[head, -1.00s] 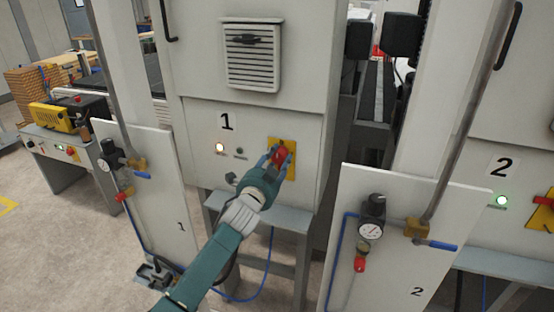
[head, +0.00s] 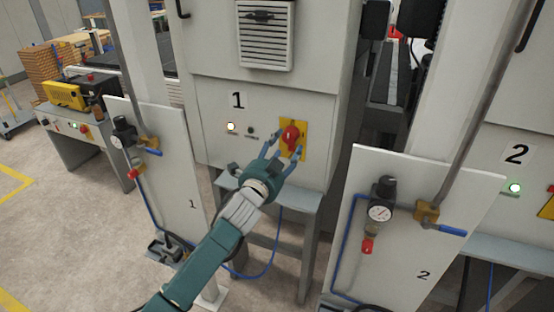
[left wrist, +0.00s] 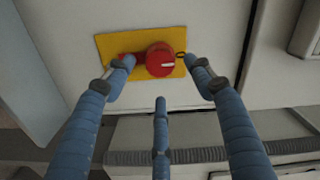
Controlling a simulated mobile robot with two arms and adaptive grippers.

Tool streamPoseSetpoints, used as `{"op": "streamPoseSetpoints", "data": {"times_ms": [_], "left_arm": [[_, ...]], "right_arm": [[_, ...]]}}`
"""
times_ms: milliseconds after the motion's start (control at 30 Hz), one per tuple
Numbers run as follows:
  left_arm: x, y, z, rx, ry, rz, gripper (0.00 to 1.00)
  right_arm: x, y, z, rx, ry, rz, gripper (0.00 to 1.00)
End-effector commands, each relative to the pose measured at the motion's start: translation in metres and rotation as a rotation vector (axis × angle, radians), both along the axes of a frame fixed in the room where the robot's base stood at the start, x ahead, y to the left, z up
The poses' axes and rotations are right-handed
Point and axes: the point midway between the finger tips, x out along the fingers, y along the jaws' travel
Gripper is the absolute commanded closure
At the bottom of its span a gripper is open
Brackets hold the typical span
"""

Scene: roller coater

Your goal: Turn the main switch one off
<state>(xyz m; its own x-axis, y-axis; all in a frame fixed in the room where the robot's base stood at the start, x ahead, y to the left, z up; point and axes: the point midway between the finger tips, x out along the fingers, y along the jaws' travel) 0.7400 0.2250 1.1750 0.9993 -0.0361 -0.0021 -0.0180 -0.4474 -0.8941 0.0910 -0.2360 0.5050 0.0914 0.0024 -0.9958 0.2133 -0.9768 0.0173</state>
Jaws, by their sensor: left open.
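The main switch is a red rotary knob (head: 291,136) on a yellow plate (head: 288,153), on the cabinet marked 1 (head: 238,100). My left gripper (head: 284,149) is open just in front of the knob. In the left wrist view, its blue fingers (left wrist: 160,66) stand left and right of the knob, with a third finger below. I cannot tell whether a fingertip touches the knob. My right gripper is not in view.
A lit white lamp (head: 231,127) and a dark button (head: 250,131) are left of the switch. Panel 1 (head: 180,185) stands left of my arm; panel 2 (head: 425,180) with a gauge stands right.

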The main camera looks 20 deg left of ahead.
Motion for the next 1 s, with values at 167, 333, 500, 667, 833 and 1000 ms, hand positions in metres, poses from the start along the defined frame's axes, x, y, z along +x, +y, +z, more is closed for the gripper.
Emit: {"op": "streamPoseSetpoints", "data": {"times_ms": [167, 333, 500, 667, 833, 1000], "left_arm": [[-0.037, 0.0, -0.002, 0.0, 0.002, -0.002, 0.46], [-0.06, 0.001, -0.001, -0.001, 0.001, -0.002, 0.46], [-0.068, 0.001, -0.001, -0.001, 0.002, -0.001, 0.46], [-0.068, 0.001, -0.001, -0.001, 0.001, -0.002, 0.46], [-0.068, 0.001, 0.0, -0.001, 0.001, -0.002, 0.46], [-0.067, 0.001, -0.012, -0.008, 0.017, 0.0, 0.46]], "right_arm": [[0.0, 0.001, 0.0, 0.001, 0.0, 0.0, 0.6], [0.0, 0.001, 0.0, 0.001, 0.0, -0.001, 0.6], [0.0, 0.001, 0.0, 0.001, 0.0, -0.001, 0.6], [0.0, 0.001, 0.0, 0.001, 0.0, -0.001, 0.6], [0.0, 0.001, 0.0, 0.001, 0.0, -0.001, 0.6], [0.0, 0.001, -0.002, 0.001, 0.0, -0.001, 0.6]]}}
